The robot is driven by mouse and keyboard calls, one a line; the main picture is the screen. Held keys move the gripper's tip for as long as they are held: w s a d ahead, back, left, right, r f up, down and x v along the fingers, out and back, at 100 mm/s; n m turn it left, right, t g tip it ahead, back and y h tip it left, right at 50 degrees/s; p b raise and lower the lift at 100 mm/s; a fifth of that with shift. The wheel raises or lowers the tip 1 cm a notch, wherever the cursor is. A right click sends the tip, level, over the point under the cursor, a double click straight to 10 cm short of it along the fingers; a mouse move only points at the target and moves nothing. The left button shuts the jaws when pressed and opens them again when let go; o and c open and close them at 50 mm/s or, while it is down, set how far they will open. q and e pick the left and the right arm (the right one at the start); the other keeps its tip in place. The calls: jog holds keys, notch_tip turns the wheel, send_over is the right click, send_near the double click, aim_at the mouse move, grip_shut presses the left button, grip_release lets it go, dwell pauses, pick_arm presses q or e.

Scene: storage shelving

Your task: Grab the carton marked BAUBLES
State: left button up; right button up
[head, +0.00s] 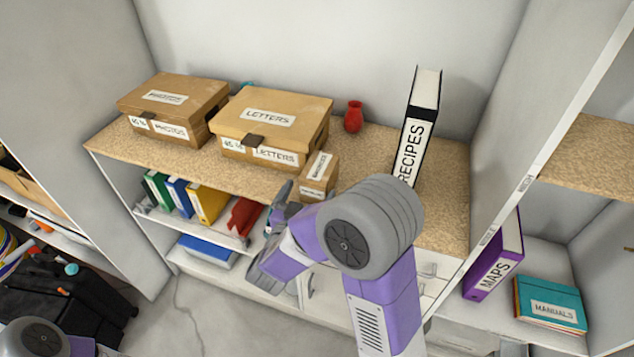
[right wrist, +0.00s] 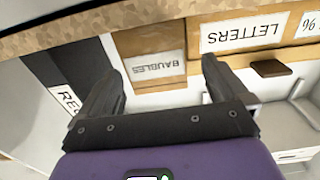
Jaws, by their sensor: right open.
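The small brown BAUBLES carton (head: 318,172) stands at the front edge of the cork-topped shelf, just right of the larger LETTERS box. In the right wrist view the carton (right wrist: 156,66) appears upside down, its label reading BAUBLES. My right gripper (head: 286,200) is in front of the carton and slightly lower in the head view, partly hidden by its own wrist. In the right wrist view the right gripper (right wrist: 162,78) is open and empty, with the carton showing between its fingers, seemingly ahead of the tips. My left gripper is out of view.
The LETTERS box (head: 270,110) sits close beside the carton; the PHOTOS box (head: 172,100) is farther left. A red vase (head: 353,117) stands behind, and the RECIPES binder (head: 418,125) stands to the right. Colored binders (head: 205,203) fill the shelf below.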

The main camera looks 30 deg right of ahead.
aim_at(319, 173)
jog(key=x, duration=0.2)
jog(key=b+x, duration=0.1)
jog(key=x, duration=0.4)
jog(key=shift+s+d+r+b, duration=0.1)
jog(key=shift+d+r+b, duration=0.05)
jog(key=shift+r+b, duration=0.2)
jog(key=shift+c, duration=0.3)
jog(key=c, duration=1.2)
